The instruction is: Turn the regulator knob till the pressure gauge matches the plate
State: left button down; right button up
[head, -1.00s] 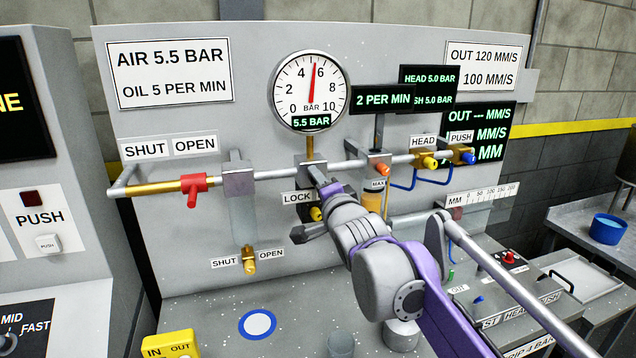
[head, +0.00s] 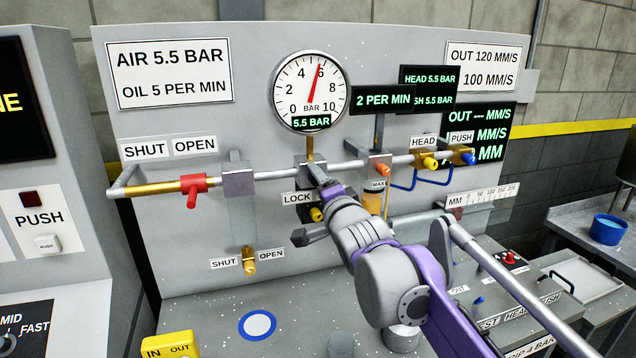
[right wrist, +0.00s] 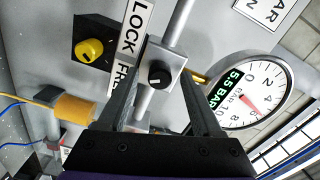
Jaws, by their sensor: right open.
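The pressure gauge (head: 293,92) has its red needle between 4 and 6, near the 6, and its small display reads 5.5 BAR. The plate (head: 170,73) reads AIR 5.5 BAR and OIL 5 PER MIN. The regulator block (head: 309,170) sits on the pipe below the gauge. In the right wrist view the black regulator knob (right wrist: 160,74) on its grey block lies between the fingers of my right gripper (right wrist: 164,68), which is open, with gaps beside the knob. The gauge also shows there (right wrist: 246,94). My left gripper is out of view.
A yellow knob (right wrist: 90,50) sits by the LOCK label, close beside the regulator. A red valve handle (head: 193,187) is on the pipe to the left. The orange knob (head: 382,170) and the HEAD regulator (head: 426,160) are to the right.

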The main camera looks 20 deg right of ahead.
jog(key=s, duration=1)
jog(key=shift+d+b, duration=0.15)
jog(key=shift+b, duration=0.3)
jog(key=s+f+n+g+p, duration=0.1)
jog(key=s+f+n+g, duration=0.3)
jog(key=s+f, duration=0.4)
jog(key=s+f+n+g+p, duration=0.1)
jog(key=s+f+n+g, duration=0.3)
jog(key=f, duration=1.3)
jog(key=s+f+n+g, duration=0.4)
jog(key=s+f+n, duration=0.2)
jog(key=s+f, duration=0.6)
jog(key=shift+s+f+g+h+p, duration=0.15)
jog(key=shift+s+g+h+p, duration=0.15)
jog(key=shift+s+p, duration=0.15)
dwell(1.1)
